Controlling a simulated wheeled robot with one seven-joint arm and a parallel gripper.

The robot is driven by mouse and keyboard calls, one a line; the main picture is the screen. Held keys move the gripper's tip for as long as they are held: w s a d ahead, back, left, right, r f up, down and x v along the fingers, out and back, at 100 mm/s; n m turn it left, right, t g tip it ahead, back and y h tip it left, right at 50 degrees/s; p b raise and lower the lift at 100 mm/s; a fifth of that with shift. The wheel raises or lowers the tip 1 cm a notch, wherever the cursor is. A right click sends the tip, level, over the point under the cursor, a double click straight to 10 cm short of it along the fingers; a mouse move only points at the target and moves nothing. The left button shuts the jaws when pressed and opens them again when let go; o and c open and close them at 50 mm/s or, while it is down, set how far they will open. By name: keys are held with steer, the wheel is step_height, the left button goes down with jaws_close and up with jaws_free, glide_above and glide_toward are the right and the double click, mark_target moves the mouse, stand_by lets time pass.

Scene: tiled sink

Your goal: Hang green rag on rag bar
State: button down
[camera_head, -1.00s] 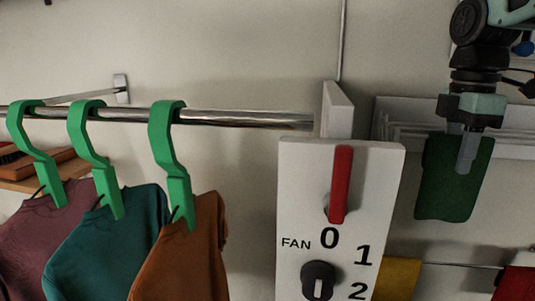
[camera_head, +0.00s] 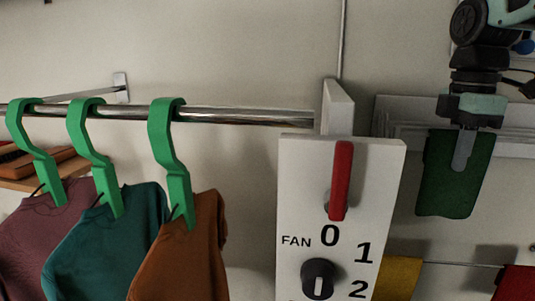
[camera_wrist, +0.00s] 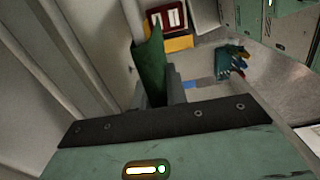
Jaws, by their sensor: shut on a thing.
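The green rag (camera_head: 447,190) hangs down flat from my gripper (camera_head: 463,150) at the right of the head view. My gripper points down and is shut on the rag near its upper part. The rag also shows in the wrist view (camera_wrist: 151,66), seen along its edge between the fingers (camera_wrist: 160,90). The rag bar (camera_head: 460,265) is a thin rod low at the right, below the rag and apart from it. A yellow rag (camera_head: 398,279) and a red rag (camera_head: 514,284) hang on it, with a bare stretch of rod between them.
A white fan panel (camera_head: 340,225) with a red switch and black knob stands left of the rag. A metal rail (camera_head: 245,115) further left carries several green hangers with shirts. A pale ledge (camera_head: 400,115) runs along the wall behind my gripper.

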steer(key=shift+r+p, duration=3.6)
steer(key=shift+r, duration=0.6)
steer(key=s+a+b, duration=0.1)
steer(key=s+b, duration=0.1)
steer(key=s, duration=0.6)
steer(key=shift+s+a, duration=0.4)
